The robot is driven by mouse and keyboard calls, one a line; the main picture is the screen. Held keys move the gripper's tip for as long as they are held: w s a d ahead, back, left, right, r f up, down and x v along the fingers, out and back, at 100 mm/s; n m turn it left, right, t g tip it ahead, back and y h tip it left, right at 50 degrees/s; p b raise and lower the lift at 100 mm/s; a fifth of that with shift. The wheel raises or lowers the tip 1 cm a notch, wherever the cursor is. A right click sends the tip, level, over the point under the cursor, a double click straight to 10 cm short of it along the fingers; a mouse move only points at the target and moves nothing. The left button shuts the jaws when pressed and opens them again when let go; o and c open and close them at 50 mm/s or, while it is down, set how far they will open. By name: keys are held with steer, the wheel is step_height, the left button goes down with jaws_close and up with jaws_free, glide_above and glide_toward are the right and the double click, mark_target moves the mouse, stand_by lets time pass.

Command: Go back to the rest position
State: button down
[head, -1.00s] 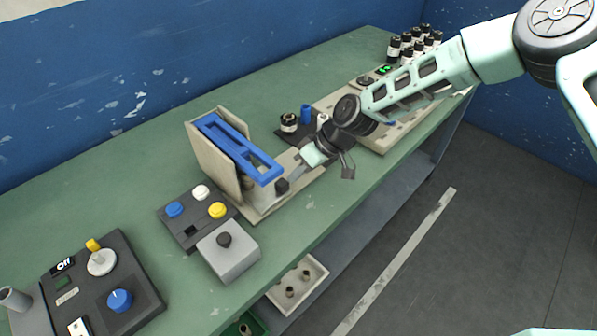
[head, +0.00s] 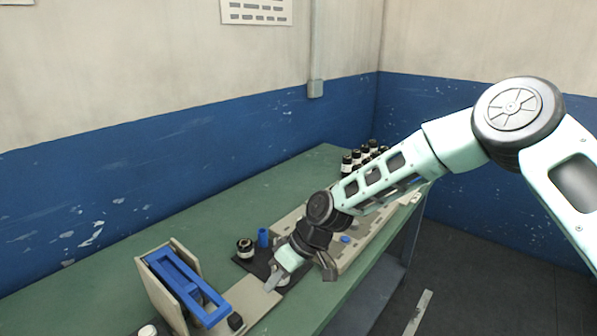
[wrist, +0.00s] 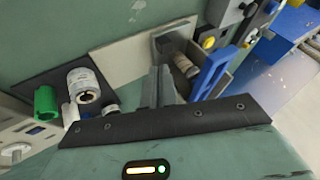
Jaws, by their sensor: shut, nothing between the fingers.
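My gripper (head: 272,284) is low over the green bench, between the wooden stand with the blue frame (head: 185,284) and the black pad (head: 252,263). In the wrist view its narrow grey fingers (wrist: 160,86) are together with nothing between them. It appears apart from the stand. My arm reaches down from the upper right in the head view and hides part of the bench behind it. No mark of the rest position shows.
A green cylinder (wrist: 45,103) shows in the wrist view. Several bottles (head: 358,158) stand at the far end. A beige panel (head: 350,252) lies under my forearm. The bench's back left is clear.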

steer(key=s+d+r+m+h, duration=0.1)
steer(key=s+d+r+h, duration=0.1)
steer(key=s+d+r, duration=0.3)
steer(key=s+d+r+m+t+h, duration=0.1)
steer(key=s+d+r+h, duration=0.1)
steer(key=s+d+r, duration=0.4)
steer(key=s+d+r+m+h, duration=0.2)
steer(key=s+d+r, duration=0.3)
steer(key=s+d, duration=0.5)
steer(key=s, duration=0.6)
steer(key=shift+r+t, duration=0.4)
